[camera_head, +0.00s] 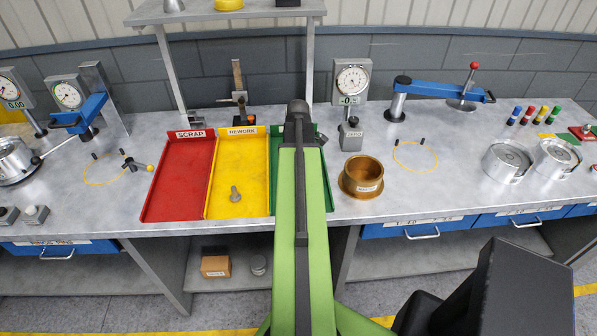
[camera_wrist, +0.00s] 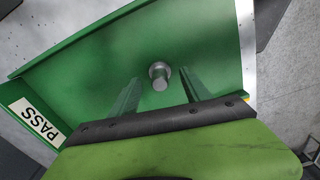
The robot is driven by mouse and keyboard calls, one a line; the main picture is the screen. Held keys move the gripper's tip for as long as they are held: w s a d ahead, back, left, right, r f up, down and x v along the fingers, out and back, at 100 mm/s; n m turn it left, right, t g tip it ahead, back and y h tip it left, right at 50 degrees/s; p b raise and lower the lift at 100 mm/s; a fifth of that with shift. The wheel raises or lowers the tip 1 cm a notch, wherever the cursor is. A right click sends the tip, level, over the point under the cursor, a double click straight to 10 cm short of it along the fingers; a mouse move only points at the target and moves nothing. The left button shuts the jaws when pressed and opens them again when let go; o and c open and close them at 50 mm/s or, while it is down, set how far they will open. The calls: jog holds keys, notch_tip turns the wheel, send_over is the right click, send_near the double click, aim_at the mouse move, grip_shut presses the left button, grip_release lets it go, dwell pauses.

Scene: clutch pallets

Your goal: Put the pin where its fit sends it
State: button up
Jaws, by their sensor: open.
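A grey metal pin (camera_wrist: 159,76) with a round collar is in the green PASS tray (camera_wrist: 90,60) in the wrist view. My gripper (camera_wrist: 161,74) is open above this tray, its two green fingers either side of the pin in the picture and not visibly touching it. I cannot tell how high the fingers are. In the head view my arm hides most of the green tray (camera_head: 328,190) and the pin in it. The red SCRAP tray (camera_head: 178,180) looks empty.
A brass cup (camera_head: 362,177) and a dial gauge (camera_head: 351,88) stand right of the trays. Blue-levered fixtures (camera_head: 435,88) and metal cylinders (camera_head: 506,160) are further right. More gauges (camera_head: 67,95) stand at left. A grey shelf (camera_head: 220,14) stands above the trays.

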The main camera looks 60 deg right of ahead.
notch_tip(320, 180, up, 10)
jog(key=p, duration=0.8)
jog(key=shift+f, duration=0.15)
jog(key=shift+a, duration=0.1)
jog(key=w+a+m, duration=0.1)
jog(key=w+a, duration=0.8)
jog(key=a, duration=0.4)
jog(key=w+a+m, duration=0.2)
jog(key=w+a, duration=0.8)
jog(key=a, duration=0.4)
jog(key=w+a+m, duration=0.2)
jog(key=a, duration=2.2)
notch_tip(320, 180, down, 8)
jog(key=b, duration=0.7)
jog(key=shift+d+r, duration=0.25)
jog(key=shift+d, duration=0.1)
